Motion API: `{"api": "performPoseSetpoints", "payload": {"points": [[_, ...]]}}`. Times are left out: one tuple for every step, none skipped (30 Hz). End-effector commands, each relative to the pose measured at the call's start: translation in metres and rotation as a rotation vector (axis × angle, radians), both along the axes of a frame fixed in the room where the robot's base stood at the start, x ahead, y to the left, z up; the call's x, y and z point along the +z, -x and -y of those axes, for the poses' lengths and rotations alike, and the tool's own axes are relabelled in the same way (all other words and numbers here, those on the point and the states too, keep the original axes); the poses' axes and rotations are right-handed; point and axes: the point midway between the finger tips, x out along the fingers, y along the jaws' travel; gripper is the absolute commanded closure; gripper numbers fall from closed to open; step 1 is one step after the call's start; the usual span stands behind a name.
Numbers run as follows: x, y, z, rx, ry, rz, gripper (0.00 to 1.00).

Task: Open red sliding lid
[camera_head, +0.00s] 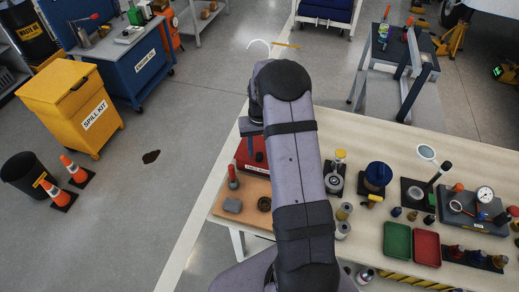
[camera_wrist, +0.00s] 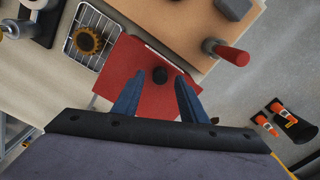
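The red lid (camera_wrist: 128,62) lies below my gripper in the wrist view, with a small black knob (camera_wrist: 158,76) on it. In the head view the red box (camera_head: 248,150) stands at the left end of the workbench, partly hidden by my arm. A white label shows on its front. My gripper (camera_wrist: 161,80) is open, with its two blue fingers apart. The knob appears between the fingertips, with a gap on either side. I cannot tell how far above the lid the fingertips are. The lid looks closed, and its near part is hidden by my gripper.
A wire basket with a brown gear (camera_wrist: 88,40) stands beside the lid. A red-handled tool (camera_wrist: 232,55) stands on a brown board (camera_wrist: 190,22) on the other side. Bottles, trays and a gauge crowd the bench's right half.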

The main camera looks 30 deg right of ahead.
Motion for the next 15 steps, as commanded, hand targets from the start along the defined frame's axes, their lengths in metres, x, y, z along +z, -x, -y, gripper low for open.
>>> {"api": "performPoseSetpoints", "payload": {"points": [[-0.004, 0.000, 0.000, 0.000, 0.000, -0.001, 0.61], [-0.006, 0.000, 0.000, 0.000, 0.000, -0.001, 0.61], [-0.010, 0.000, 0.000, 0.000, 0.000, -0.001, 0.61], [-0.011, 0.000, 0.000, 0.000, 0.000, 0.000, 0.61], [-0.013, 0.000, 0.000, 0.000, 0.000, 0.001, 0.61], [-0.015, -0.001, 0.000, 0.000, 0.001, 0.002, 0.61], [-0.016, -0.001, 0.000, 0.000, 0.001, 0.002, 0.61], [-0.017, -0.001, 0.000, 0.000, 0.001, 0.002, 0.61], [-0.018, -0.001, 0.000, 0.000, 0.001, 0.002, 0.61], [-0.018, -0.001, 0.000, 0.000, 0.001, 0.002, 0.61], [-0.018, -0.001, 0.000, 0.000, 0.001, 0.002, 0.61], [-0.018, -0.001, 0.000, 0.000, 0.001, 0.002, 0.61], [-0.018, -0.001, 0.000, 0.000, 0.001, 0.002, 0.61], [-0.018, -0.001, 0.000, 0.000, 0.001, 0.002, 0.61], [-0.018, -0.001, 0.000, 0.000, 0.001, 0.002, 0.61]]}}
